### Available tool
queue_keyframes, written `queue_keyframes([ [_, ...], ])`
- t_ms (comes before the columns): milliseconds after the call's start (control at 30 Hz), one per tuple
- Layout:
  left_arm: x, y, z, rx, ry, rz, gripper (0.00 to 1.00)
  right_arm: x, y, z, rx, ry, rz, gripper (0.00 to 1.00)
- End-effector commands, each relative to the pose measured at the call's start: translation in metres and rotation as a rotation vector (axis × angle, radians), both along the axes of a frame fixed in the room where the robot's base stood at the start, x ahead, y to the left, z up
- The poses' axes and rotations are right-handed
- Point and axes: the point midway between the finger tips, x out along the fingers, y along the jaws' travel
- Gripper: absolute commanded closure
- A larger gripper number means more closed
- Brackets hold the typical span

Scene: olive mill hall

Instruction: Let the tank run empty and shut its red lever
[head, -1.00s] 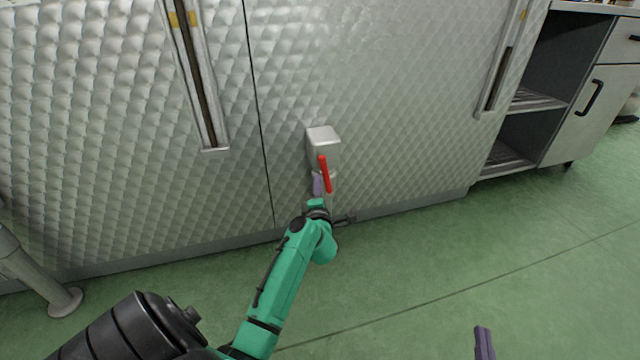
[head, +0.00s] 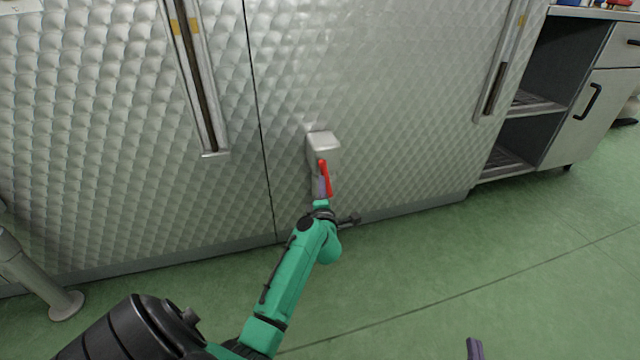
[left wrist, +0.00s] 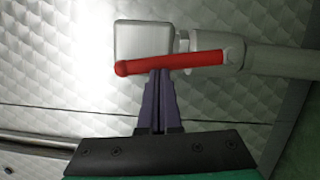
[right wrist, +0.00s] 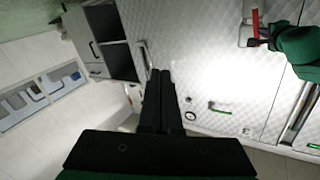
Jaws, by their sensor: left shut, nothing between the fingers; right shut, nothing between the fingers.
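The red lever (head: 326,180) sits on a fitting with a pale box-shaped block (head: 323,143) low on the quilted metal front (head: 370,90). In the left wrist view the lever (left wrist: 175,63) lies roughly in line with the grey pipe (left wrist: 275,62). My left gripper (head: 320,188) is shut and empty beside the lever; its fingertips (left wrist: 160,72) appear to touch the lever's edge. The lever also shows in the right wrist view (right wrist: 256,20). My right gripper (head: 474,348) is shut and empty, low at the bottom edge. I see no liquid or level.
An open-shelved cabinet (head: 590,110) stands at the right. A grey post with a round foot (head: 66,305) stands at the left. The green floor (head: 480,270) is clear at the right. The right wrist view shows a green handle (right wrist: 218,108) on the quilted front.

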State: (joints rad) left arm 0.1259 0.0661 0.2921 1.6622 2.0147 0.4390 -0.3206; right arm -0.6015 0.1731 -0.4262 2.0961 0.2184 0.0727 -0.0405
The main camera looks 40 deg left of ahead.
Motion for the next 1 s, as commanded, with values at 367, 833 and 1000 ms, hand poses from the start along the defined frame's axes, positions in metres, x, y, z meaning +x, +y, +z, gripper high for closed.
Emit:
queue_keyframes([
  [367,0.009,-0.003,0.008,0.039,0.05,0.0,1.0,-0.068,0.004,-0.078,-0.053,0.312,0.058,1.0],
  [833,0.011,-0.002,0.009,0.05,0.056,0.004,1.0,-0.084,0.005,-0.093,-0.061,0.37,0.069,1.0],
  [1000,0.011,-0.002,0.009,0.051,0.057,0.004,1.0,-0.084,0.005,-0.091,-0.061,0.37,0.069,1.0],
])
